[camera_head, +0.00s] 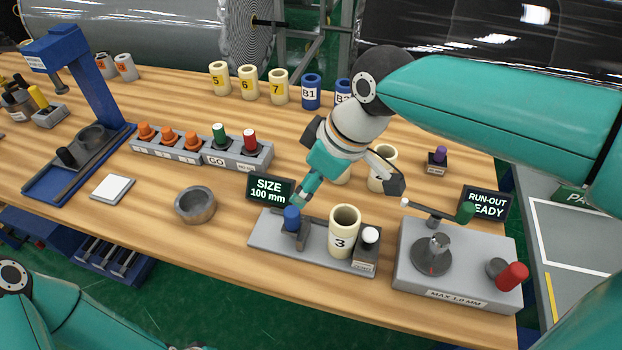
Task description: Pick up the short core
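Several cream cores are in the head view; I cannot tell for certain which is the short core. Core 3 (343,234) stands upright on a grey gauge plate (267,233), beside a blue-topped post. The display behind reads "SIZE 100 mm". My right gripper (345,193) is open above the table between the display and these cores, with no core visibly held. My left arm shows at the bottom left; its gripper is out of view.
Cores 5 (219,79), 6 (248,83) and 7 (278,87) stand at the back beside blue core B1 (310,92). A run-out gauge (415,270) stands at right, a grey ring (195,205) at front left, and a button box (240,157) behind it. A blue press (90,85) stands at left.

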